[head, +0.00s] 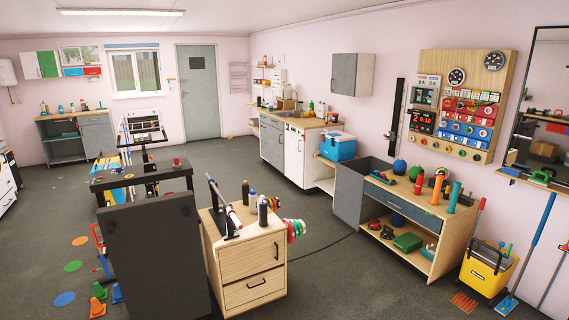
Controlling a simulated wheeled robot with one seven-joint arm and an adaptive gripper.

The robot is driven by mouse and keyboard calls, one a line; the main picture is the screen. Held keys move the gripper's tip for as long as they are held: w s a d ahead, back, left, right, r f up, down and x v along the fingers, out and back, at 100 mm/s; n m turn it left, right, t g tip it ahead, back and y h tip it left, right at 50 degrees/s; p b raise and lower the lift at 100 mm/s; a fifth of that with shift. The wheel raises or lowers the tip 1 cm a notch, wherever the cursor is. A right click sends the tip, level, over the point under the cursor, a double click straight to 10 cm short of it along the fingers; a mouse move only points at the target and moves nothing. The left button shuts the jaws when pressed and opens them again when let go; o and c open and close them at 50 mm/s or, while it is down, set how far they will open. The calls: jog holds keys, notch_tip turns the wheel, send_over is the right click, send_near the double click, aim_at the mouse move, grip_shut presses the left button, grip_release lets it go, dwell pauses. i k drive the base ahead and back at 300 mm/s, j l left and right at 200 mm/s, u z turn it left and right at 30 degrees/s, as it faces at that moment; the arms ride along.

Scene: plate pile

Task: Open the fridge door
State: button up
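No thing in the head view is clearly marked as a fridge. A white upright unit (294,158) with a small dark handle near its top stands under the right end of the back counter. It looks most like a fridge, and its front appears shut, though it is small and far off. Another white appliance (6,185) is cut off by the left edge, and I cannot tell what it is. My gripper is not in view.
A tall dark panel (155,255) and a wooden drawer cabinet (250,265) stand in front. A workbench (455,225) with tools and a yellow bucket (487,268) line the right. Grey floor (325,255) is free between cabinet and workbench; a cable crosses it.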

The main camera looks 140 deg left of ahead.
aim_at(294, 143)
jog(key=u, duration=4.35)
jog(key=i+l+z, duration=0.25)
jog(key=i, duration=1.35)
jog(key=i+j+z, duration=0.1)
jog(key=i+z, duration=0.15)
jog(key=i, duration=1.3)
jog(key=i+j+z, duration=0.1)
jog(key=i+z, duration=0.2)
jog(key=i, duration=1.5)
jog(key=i+u, duration=0.8)
jog(key=i+l+u, duration=0.15)
jog(key=i+u, duration=0.25)
jog(key=i+j+u, duration=0.3)
jog(key=i, duration=0.55)
jog(key=i+l+u, duration=0.1)
jog(key=i+u, duration=0.2)
jog(key=i, duration=0.55)
jog(key=i+z, duration=0.25)
jog(key=i, duration=0.2)
jog(key=i+j+z, duration=0.25)
jog(key=i, duration=0.2)
jog(key=i+j+z, duration=0.15)
jog(key=i+z, duration=0.15)
jog(key=i, duration=0.2)
jog(key=i+j+z, duration=0.25)
jog(key=i+j, duration=0.1)
jog(key=i, duration=0.05)
